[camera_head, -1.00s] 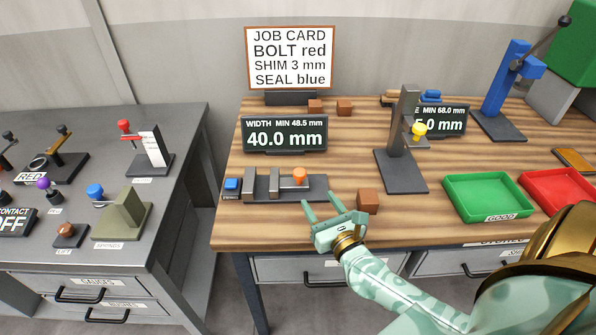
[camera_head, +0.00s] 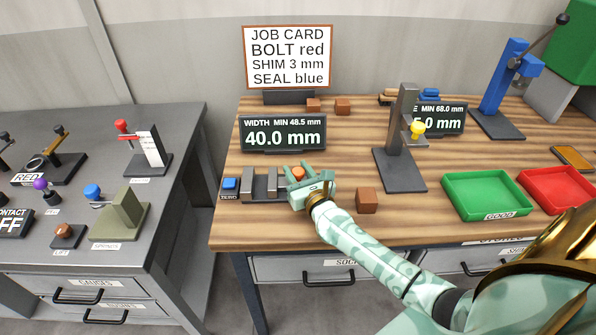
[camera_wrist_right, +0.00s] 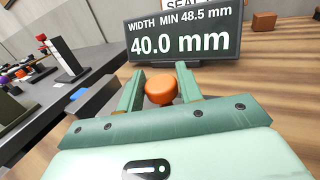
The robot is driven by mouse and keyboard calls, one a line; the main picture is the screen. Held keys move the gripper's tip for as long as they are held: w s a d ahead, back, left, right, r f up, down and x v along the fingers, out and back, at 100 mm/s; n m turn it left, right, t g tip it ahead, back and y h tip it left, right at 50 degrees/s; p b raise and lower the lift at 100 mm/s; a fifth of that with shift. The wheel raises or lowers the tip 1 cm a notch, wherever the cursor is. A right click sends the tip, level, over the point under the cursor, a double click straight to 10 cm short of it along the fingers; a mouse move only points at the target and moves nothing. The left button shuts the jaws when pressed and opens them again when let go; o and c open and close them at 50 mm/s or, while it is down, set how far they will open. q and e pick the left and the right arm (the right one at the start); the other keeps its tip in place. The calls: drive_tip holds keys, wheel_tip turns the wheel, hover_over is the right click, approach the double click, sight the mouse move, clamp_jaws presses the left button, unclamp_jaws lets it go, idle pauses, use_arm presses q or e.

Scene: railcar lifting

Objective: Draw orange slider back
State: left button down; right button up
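The orange slider knob (camera_head: 298,173) sits at the right end of a grey gauge block with upright jaws (camera_head: 261,185) on the wooden bench. My right gripper (camera_head: 301,168) reaches over the right part of that gauge, its fingers apart on either side of the knob. In the right wrist view the orange knob (camera_wrist_right: 160,88) lies between the two green fingers; whether they touch it is hard to tell. The display (camera_head: 283,134) behind reads 40.0 mm, with WIDTH MIN 48.5 mm. My left gripper is not in view.
A blue button (camera_head: 230,187) is at the gauge's left end. A brown block (camera_head: 367,200) stands just right of my gripper, and a grey post stand (camera_head: 399,150) behind it. Green (camera_head: 489,212) and red trays lie to the right. The bench front edge is close below.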

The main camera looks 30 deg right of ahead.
clamp_jaws()
drive_tip(key=shift+s+d, duration=0.4)
drive_tip(key=shift+d, duration=0.25)
drive_tip(key=shift+s+d, duration=0.35)
drive_tip(key=shift+d, duration=0.25)
drive_tip(key=shift+o, duration=2.4)
unclamp_jaws()
drive_tip(key=shift+d, duration=0.1)
drive_tip(key=shift+s, duration=0.1)
drive_tip(key=s, duration=0.5)
drive_tip(key=s+a, duration=0.1)
drive_tip(key=s, duration=0.4)
drive_tip(key=s+a+b, duration=0.1)
drive_tip(key=s, duration=0.5)
drive_tip(key=shift+a, duration=0.25)
